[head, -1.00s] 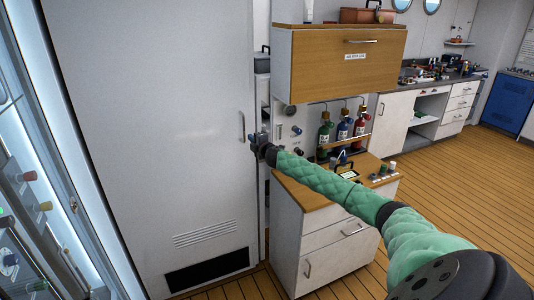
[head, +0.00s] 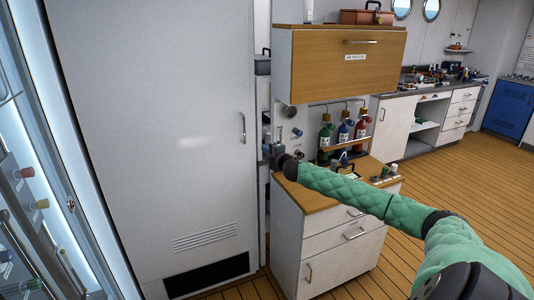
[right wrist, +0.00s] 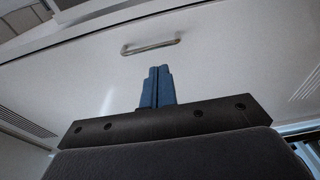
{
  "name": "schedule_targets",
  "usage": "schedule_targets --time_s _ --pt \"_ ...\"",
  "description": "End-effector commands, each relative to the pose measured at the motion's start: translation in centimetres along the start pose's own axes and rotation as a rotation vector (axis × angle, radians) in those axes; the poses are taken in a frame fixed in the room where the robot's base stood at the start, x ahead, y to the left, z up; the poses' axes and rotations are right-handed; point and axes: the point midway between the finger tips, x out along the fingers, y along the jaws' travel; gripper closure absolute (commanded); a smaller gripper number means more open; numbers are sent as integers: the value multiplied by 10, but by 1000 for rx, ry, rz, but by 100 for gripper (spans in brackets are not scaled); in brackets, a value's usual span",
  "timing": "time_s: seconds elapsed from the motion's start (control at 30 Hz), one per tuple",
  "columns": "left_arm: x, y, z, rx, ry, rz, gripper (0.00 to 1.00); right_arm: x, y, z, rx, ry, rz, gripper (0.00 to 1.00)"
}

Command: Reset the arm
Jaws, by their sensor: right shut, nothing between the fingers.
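My right arm, in a green quilted sleeve (head: 350,195), reaches in from the lower right of the head view. My right gripper (head: 266,150) is in front of the gap between the tall white door and the small cabinet. In the right wrist view its two blue fingers (right wrist: 157,87) are pressed together with nothing between them. Beyond them is a white panel (right wrist: 215,70) with a metal handle (right wrist: 150,46), apart from the fingertips. My left gripper is not in view.
The tall white door (head: 160,120) has a handle (head: 242,128) just left of my gripper. A low cabinet (head: 335,245) with a wooden top stands under my forearm. Several bottles (head: 343,134) stand behind it, below a wooden drop-front cabinet (head: 340,65). Open plank floor (head: 470,180) lies to the right.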

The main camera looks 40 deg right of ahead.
Motion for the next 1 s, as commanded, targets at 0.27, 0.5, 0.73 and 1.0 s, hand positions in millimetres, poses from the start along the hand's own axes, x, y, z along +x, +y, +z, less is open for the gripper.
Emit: schedule_targets --time_s 0.27,0.5,0.73,1.0 --pt "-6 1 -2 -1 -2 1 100 -4 0 0 -1 0 0 100" --pt "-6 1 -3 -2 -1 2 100 -4 -1 12 17 -62 -5 100" --pt "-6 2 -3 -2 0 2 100 -10 -7 41 110 -241 -42 100" --pt "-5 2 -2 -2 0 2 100 -23 -51 30 287 -400 -128 100"
